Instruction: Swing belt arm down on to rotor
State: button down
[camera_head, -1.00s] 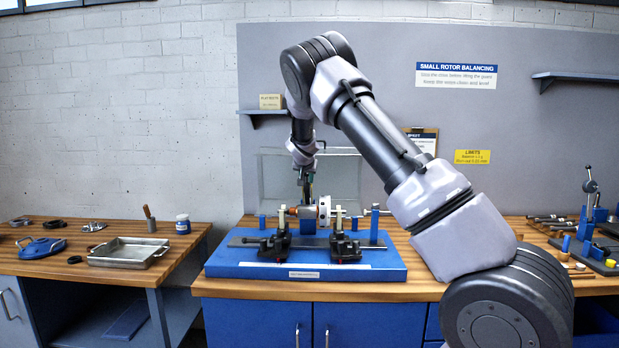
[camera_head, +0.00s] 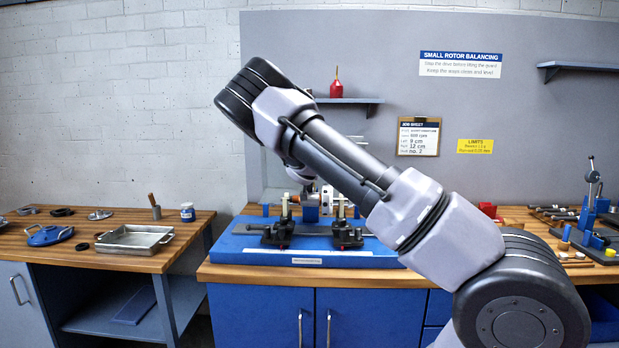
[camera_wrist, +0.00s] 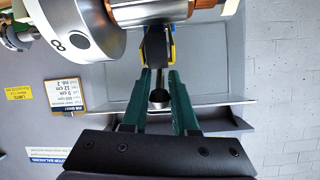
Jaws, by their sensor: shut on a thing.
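The rotor (camera_head: 312,213) lies level across two dark stands on a blue balancing base (camera_head: 225,248). In the wrist view the rotor's steel core (camera_wrist: 153,12), copper winding and white disc (camera_wrist: 72,28) marked 8 fill the top. My gripper (camera_wrist: 159,76) has green fingers closed around a dark round-ended handle (camera_wrist: 159,98). The handle belongs to the belt arm (camera_wrist: 154,48), a black piece with blue and yellow edges beside the steel core. I cannot tell whether belt and core touch. In the head view my gripper is mostly hidden near the rotor.
A job sheet (camera_head: 418,136) hangs on the grey back panel. A metal tray (camera_head: 130,250) and small parts lie on the left bench. A tool rack (camera_head: 594,215) stands at the right.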

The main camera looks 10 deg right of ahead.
jog(key=c, duration=0.9)
grip_release()
jog(key=v, duration=1)
jog(key=shift+s+a+r, duration=0.1)
jog(key=shift+s+a, duration=0.05)
jog(key=shift+s, duration=0.2)
